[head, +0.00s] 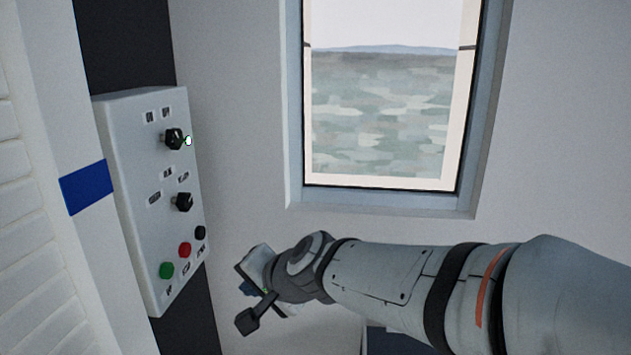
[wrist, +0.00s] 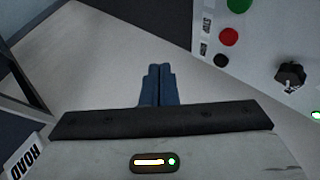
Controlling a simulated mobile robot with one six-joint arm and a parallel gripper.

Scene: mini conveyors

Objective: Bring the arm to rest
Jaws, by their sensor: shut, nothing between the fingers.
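My arm reaches in from the lower right of the head view, extended to the left below the window. My gripper (wrist: 158,72) shows in the wrist view with its two blue fingers together, shut and empty. In the head view the gripper end (head: 248,290) is partly hidden by the wrist and stands to the right of the control panel, apart from it.
A white control panel (head: 135,200) with two black knobs (head: 184,202), a green button (head: 166,270), a red button (head: 184,250) and a black button (head: 200,233) is on the left. A window (head: 385,120) is in the wall behind my arm.

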